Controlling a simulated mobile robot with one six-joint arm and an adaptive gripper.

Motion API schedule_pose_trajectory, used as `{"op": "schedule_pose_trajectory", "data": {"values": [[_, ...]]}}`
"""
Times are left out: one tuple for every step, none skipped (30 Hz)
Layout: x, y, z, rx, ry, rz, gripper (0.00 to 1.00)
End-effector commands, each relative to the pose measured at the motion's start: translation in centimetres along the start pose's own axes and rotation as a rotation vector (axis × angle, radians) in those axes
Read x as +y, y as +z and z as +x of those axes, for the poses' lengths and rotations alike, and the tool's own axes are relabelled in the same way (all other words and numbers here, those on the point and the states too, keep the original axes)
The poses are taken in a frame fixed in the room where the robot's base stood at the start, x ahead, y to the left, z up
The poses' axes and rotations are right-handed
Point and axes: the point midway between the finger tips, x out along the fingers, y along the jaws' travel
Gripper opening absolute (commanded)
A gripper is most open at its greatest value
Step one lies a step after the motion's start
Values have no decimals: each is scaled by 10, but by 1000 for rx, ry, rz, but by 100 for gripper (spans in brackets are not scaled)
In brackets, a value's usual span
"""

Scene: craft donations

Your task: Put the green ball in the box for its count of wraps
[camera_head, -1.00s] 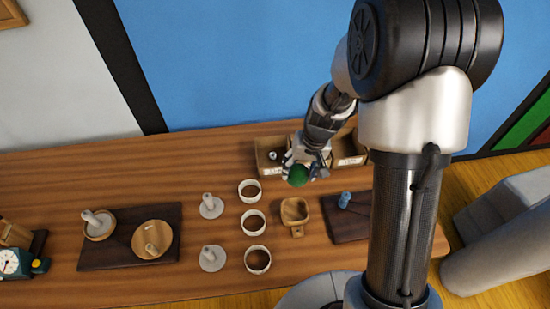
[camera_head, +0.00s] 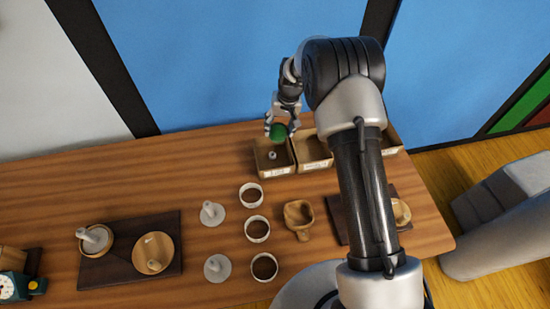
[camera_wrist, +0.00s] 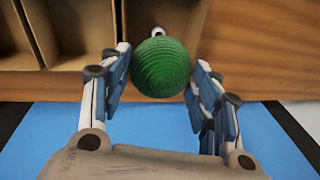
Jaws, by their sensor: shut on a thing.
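The green ball (camera_head: 278,132) is held between the fingers of my gripper (camera_head: 282,127), above the back part of the leftmost box. In the wrist view the ball (camera_wrist: 160,67) shows fine ridges around it, between the two fingers of my gripper (camera_wrist: 157,82). The leftmost box (camera_head: 272,171) is a tan open box with a pale label on its front and a small light object inside. The middle box (camera_head: 316,164) stands beside it and looks empty. A third box (camera_head: 392,140) is partly hidden behind my arm. The label marks are too small to read.
Several white rings (camera_head: 257,229) with dark insides stand in front of the boxes, beside grey discs with pegs (camera_head: 212,213). A wooden scoop-like dish (camera_head: 299,217) lies right of them. A dark board (camera_head: 110,268) with wooden pieces is at left. A wall rises behind the boxes.

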Motion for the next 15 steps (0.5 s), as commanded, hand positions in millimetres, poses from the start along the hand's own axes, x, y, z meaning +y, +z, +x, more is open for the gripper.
{"op": "schedule_pose_trajectory", "data": {"values": [[1, 1, 8, -1, 0, 0, 40], [2, 2, 12, -1, 0, 0, 40], [3, 2, 17, -1, 0, 0, 40], [3, 3, 21, -1, 0, 0, 40], [4, 3, 24, -1, 0, 1, 40], [4, 3, 29, -1, 0, 0, 40], [5, 4, 32, -1, 0, 1, 40], [5, 4, 36, 0, 0, 1, 40], [6, 4, 39, -1, 0, 0, 40], [6, 5, 42, -1, 0, 1, 40], [7, 5, 44, -1, 0, 1, 40], [7, 5, 45, -1, 0, 1, 40], [7, 5, 46, -1, 0, 1, 40], [7, 5, 47, 0, 0, 1, 40], [7, 5, 47, 0, 0, 1, 40]]}}
